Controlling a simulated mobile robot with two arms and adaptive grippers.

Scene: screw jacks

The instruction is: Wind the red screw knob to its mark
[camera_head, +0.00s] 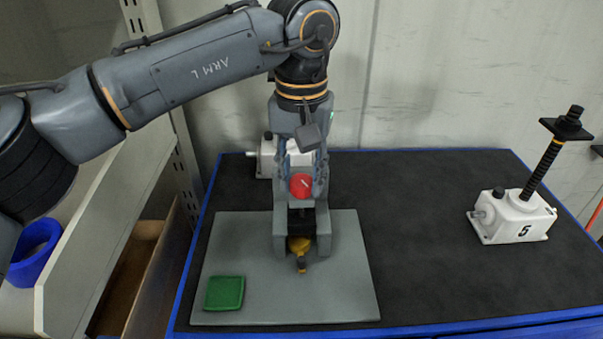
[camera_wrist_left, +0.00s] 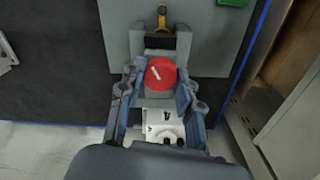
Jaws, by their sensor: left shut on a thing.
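The red screw knob (camera_head: 301,184) sits on a grey fixture (camera_head: 323,240) that stands on a grey baseplate (camera_head: 345,285). A white line crosses part of its top. My left gripper (camera_head: 302,180) comes down from above and its two fingers are shut on the knob, one on each side. In the left wrist view the red knob (camera_wrist_left: 160,73) shows between the fingertips (camera_wrist_left: 157,84), with its white line pointing up and left. A yellow part with a dark tip (camera_head: 299,247) sticks out of the fixture's front. I cannot make out the knob's mark. My right gripper is not in view.
A green square pad (camera_head: 225,293) lies on the baseplate at front left. A white screw jack (camera_head: 513,216) marked 5 stands at the right of the dark table (camera_head: 420,250). Another white unit (camera_head: 266,157) is behind the fixture. The table between is clear.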

